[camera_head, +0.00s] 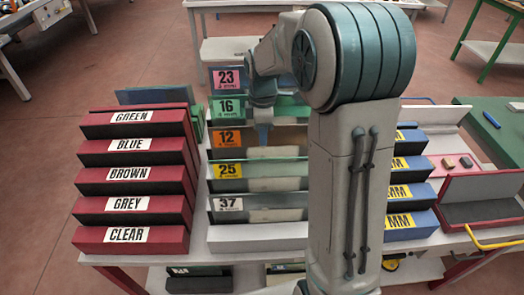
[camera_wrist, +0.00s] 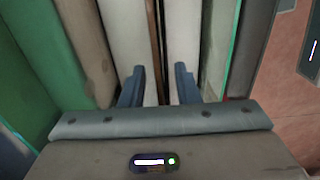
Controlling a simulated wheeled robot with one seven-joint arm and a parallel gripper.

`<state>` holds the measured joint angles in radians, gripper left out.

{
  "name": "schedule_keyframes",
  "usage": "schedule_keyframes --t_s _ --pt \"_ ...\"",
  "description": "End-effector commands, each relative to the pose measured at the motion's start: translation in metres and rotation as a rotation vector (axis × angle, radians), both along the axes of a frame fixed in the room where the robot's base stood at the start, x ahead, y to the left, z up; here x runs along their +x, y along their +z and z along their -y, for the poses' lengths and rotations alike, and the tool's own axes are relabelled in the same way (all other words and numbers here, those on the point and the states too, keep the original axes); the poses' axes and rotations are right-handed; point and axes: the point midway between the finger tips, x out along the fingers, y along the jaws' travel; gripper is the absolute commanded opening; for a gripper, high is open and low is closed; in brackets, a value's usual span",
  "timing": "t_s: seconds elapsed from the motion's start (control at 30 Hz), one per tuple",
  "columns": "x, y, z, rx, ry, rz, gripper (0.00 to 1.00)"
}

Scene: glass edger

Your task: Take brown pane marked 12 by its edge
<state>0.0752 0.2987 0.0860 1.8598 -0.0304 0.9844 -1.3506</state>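The brown pane marked 12 (camera_head: 282,152) stands in the middle slot of the rack, with its orange 12 label (camera_head: 229,138) at the left front. In the wrist view, a thin brown edge (camera_wrist: 154,35), apparently this pane's, runs between my fingers. My gripper (camera_wrist: 159,72) is open, one finger on each side of that edge, with a visible gap on both sides. In the head view my gripper (camera_head: 263,134) points down at the 12 row; my arm hides the right part of the pane.
Panes marked 23 (camera_head: 226,78), 16 (camera_head: 227,107), 25 (camera_head: 229,171) and 37 (camera_head: 229,204) stand in neighbouring slots. A red colour-labelled rack (camera_head: 105,190) is at left. Blue MM-labelled blocks (camera_head: 412,222) are at right, beside a red-edged tray (camera_head: 480,190).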

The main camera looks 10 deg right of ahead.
Motion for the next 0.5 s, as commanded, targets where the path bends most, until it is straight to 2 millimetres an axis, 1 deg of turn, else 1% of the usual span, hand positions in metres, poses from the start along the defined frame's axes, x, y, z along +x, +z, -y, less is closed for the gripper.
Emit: schedule_keyframes --t_s 0.03,0.1,0.5 --pt "0.0001 0.0001 0.0 0.0 0.0 0.0 0.15" --pt "0.0001 0.0002 0.0001 0.0 0.0 0.0 0.0" --pt "0.0002 0.0005 0.0 0.0 0.0 0.001 0.0"
